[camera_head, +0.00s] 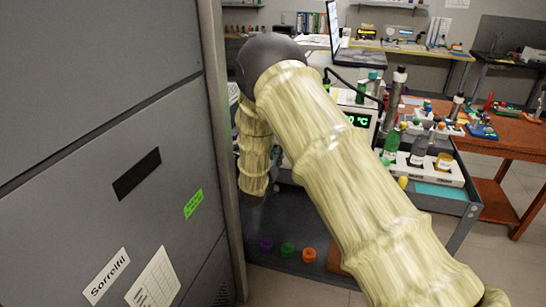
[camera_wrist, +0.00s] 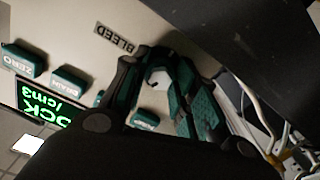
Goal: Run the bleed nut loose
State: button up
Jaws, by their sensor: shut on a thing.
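In the wrist view the bleed nut (camera_wrist: 157,79), a small pale piece, shows between the fingers of my gripper (camera_wrist: 160,66). My dark and teal fingers are shut on it, one on each side, and they cover much of it. The nut is on a light panel (camera_wrist: 75,28), below and to the right of the BLEED label (camera_wrist: 115,38). In the head view my arm reaches away past the edge of the grey cabinet; my gripper and the nut do not show there.
Teal ZERO (camera_wrist: 24,58) and DRAIN (camera_wrist: 69,79) buttons and a green-lit display (camera_wrist: 48,103) are beside my gripper. A dark block (camera_wrist: 230,30) and pale cables (camera_wrist: 262,110) lie to the right. In the head view a grey cabinet (camera_head: 80,150) stands close on the left.

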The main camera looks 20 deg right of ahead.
jog(key=o, duration=0.7)
jog(key=shift+w+r, duration=0.1)
jog(key=shift+r, duration=0.15)
jog(key=o, duration=0.3)
jog(key=shift+f, duration=0.15)
jog(key=shift+o, duration=0.2)
jog(key=v, duration=1.2)
